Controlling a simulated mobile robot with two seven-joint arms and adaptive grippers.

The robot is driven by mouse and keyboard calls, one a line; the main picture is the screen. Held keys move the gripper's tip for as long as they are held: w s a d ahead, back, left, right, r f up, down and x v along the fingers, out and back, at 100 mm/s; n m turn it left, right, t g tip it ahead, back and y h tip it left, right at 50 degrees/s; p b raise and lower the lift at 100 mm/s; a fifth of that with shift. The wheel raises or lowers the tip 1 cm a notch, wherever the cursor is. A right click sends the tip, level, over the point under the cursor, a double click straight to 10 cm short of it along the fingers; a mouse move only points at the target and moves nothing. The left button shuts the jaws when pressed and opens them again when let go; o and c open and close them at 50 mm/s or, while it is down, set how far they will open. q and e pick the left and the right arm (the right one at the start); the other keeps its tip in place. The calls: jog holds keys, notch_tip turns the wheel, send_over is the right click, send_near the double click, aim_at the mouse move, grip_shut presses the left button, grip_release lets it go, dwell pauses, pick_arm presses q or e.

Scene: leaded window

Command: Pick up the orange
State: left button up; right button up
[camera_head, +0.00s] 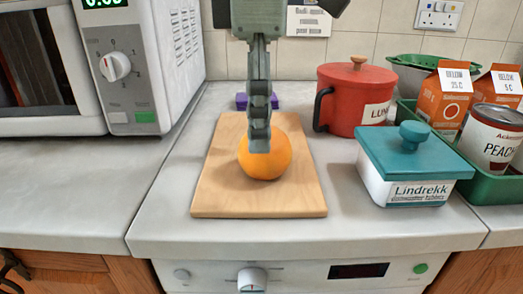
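The orange (264,167) rests on a wooden cutting board (225,195) on the counter. One grey-green gripper (259,140) comes down from the top middle of the head view, fingers pointing down. It looks to be my right one, as a dark link shows at its upper right, though its arm is mostly out of frame. I see it nearly edge-on, so the fingers line up and their gap is hidden. Its fingertip overlaps the upper middle of the orange in the picture; whether they touch is unclear. My other gripper is not in view.
A white microwave (135,80) stands at the left. A red lidded pot (345,105), a teal-lidded box (410,165) and a green tray (490,187) with cartons and a can stand at the right. A small purple item (243,101) lies behind the board. The counter in front is clear.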

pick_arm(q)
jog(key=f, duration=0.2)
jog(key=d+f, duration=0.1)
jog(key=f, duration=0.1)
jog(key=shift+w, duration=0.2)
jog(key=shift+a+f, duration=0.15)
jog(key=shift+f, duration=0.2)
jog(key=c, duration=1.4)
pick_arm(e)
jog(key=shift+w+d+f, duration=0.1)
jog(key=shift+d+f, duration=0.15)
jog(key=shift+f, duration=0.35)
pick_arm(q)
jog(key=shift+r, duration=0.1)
